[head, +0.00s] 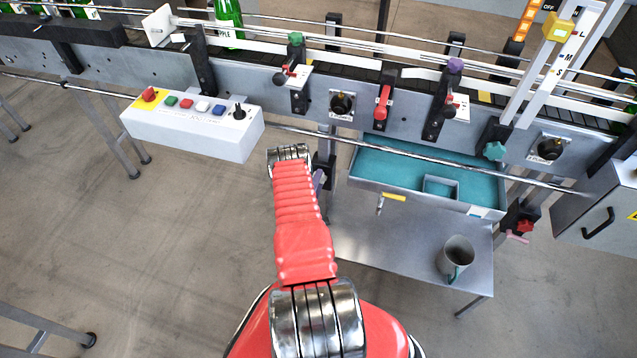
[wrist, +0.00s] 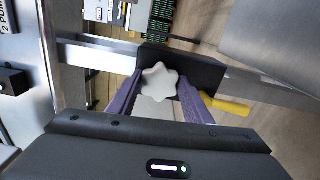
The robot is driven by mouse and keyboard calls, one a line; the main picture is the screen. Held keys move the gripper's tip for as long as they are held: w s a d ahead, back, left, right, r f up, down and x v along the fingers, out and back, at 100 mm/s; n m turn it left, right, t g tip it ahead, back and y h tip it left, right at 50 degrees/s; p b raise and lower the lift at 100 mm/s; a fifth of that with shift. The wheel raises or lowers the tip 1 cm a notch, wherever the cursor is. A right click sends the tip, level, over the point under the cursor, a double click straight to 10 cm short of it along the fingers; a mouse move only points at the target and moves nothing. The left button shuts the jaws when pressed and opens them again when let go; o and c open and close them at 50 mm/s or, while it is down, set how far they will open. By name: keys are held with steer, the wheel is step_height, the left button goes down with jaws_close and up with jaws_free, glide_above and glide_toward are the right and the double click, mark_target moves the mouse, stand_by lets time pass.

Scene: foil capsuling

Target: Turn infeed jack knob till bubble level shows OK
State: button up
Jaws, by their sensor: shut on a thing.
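A white star-shaped knob (wrist: 160,80) sits between the two purple fingers of my gripper (wrist: 160,90) in the wrist view, in front of a dark block (wrist: 207,70) on a metal rail. The fingers are shut on the knob from both sides. In the head view my gripper (head: 318,182) is mostly hidden behind my red arm, near a conveyor leg below the front rail, and the knob is hidden there. I cannot make out a bubble level or its reading in either view.
The conveyor (head: 240,77) runs across the top, with a white button box (head: 190,135) at left. A teal-lined tray (head: 385,165) and a lower shelf with a grey mug (head: 457,252) are at right. A yellow handle (wrist: 228,106) lies just right of the fingers.

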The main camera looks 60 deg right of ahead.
steer(key=shift+w+a+f, duration=0.1)
steer(key=shift+w+f, duration=0.05)
steer(key=shift+w, duration=0.05)
steer(key=o, duration=1.1)
steer(key=shift+s, duration=0.1)
steer(key=shift+c, duration=0.2)
steer(key=s+a, duration=0.2)
steer(key=a, duration=1.1)
steer(key=shift+a, duration=0.25)
steer(key=shift+s, duration=0.1)
